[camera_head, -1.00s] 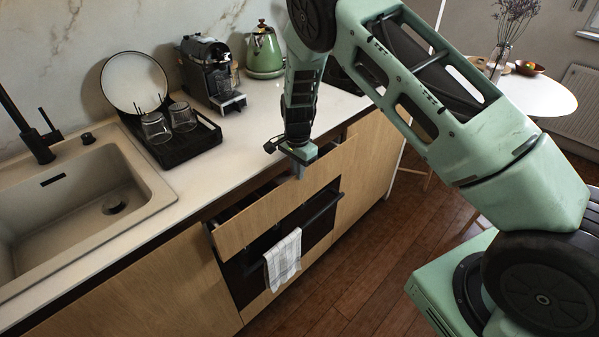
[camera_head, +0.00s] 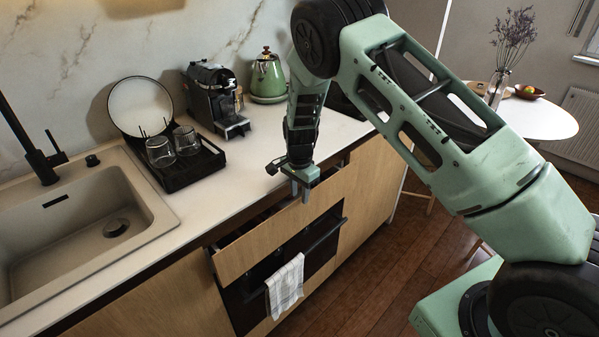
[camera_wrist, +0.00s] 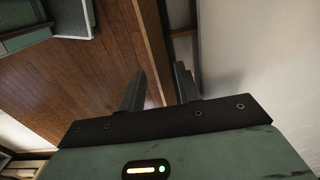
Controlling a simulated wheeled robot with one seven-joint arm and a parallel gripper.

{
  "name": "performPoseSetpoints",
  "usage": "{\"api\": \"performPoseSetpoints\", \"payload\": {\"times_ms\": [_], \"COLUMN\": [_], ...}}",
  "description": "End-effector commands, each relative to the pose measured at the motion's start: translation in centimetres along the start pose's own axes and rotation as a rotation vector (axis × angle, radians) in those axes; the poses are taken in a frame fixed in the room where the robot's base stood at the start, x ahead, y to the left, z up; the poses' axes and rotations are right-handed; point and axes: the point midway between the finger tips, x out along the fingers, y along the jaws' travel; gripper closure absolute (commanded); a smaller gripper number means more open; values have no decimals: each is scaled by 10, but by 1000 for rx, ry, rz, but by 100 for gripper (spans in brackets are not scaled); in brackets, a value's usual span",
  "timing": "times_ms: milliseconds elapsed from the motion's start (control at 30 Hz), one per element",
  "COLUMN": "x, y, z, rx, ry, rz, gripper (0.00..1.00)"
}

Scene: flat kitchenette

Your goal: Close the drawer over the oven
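The drawer over the oven (camera_head: 262,248) is pulled out; its light wood front stands away from the cabinet, with a dark gap behind it. The black oven (camera_head: 296,250) is below it, with a bar handle and a checked towel (camera_head: 286,284) hanging from it. My gripper (camera_head: 300,195) points down at the far right part of the drawer front, near its top edge. In the wrist view my gripper (camera_wrist: 160,72) has its two fingers apart with nothing clearly held. I cannot tell whether a finger touches the drawer front.
The white counter (camera_head: 235,170) runs above the drawer. On it stand a dish rack (camera_head: 185,170) with glasses, a coffee machine (camera_head: 215,100) and a green kettle (camera_head: 267,80). The sink (camera_head: 90,225) is at left. Wooden floor (camera_head: 385,265) lies clear before the cabinets.

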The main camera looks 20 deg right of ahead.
Motion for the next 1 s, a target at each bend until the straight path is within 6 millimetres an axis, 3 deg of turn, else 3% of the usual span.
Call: {"api": "performPoseSetpoints", "payload": {"times_ms": [600,800,1000], "x": [-132,-158,-165], "y": [-1,0,0], "z": [0,0,0], "rx": [0,-1,1], "ry": [1,0,0], "rz": [-4,-1,1], "gripper": [67,67,67]}}
